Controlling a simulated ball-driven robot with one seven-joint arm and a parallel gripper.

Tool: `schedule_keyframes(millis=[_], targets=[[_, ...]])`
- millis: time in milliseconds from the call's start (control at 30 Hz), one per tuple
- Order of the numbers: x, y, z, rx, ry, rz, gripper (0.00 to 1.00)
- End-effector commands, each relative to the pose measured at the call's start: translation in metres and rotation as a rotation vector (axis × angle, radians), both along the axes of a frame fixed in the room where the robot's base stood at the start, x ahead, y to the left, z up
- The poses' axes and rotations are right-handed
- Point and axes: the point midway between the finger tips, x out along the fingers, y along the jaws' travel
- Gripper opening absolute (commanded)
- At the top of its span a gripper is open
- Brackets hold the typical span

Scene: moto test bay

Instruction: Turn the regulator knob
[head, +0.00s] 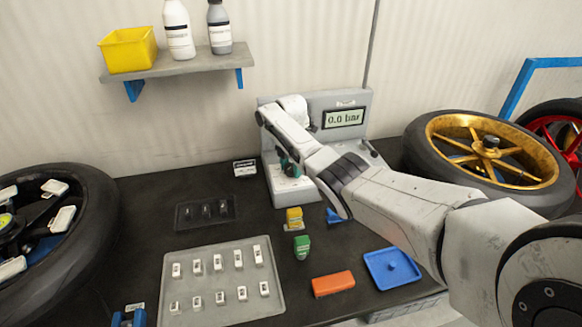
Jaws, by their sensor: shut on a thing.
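The grey regulator unit (356,100) stands at the back of the dark bench against the wall. Its display (344,118) reads 0.0 bar. My arm reaches across from the right, and my gripper (289,166) is at the left part of the unit's front, pointing down. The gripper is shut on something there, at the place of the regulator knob. My wrist and fingers hide the knob, so its shape and turn angle cannot be seen.
A grey tray (225,311) with several small white pieces lies in front. Wheels stand left (88,225) and right (420,150). A shelf (182,66) hangs above.

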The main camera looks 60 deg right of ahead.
Motion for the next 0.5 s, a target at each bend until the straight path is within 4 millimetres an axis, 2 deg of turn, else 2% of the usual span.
schedule_keyframes(millis=[33, 133, 500], targets=[[0.0, 0.0, 0.0001, 0.0, 0.0, 0.0, 0.29], [0.0001, 0.0, 0.0001, 0.0, 0.0, 0.0, 0.2], [0.0005, 0.0005, 0.0002, 0.001, 0.0, -0.067, 0.2]])
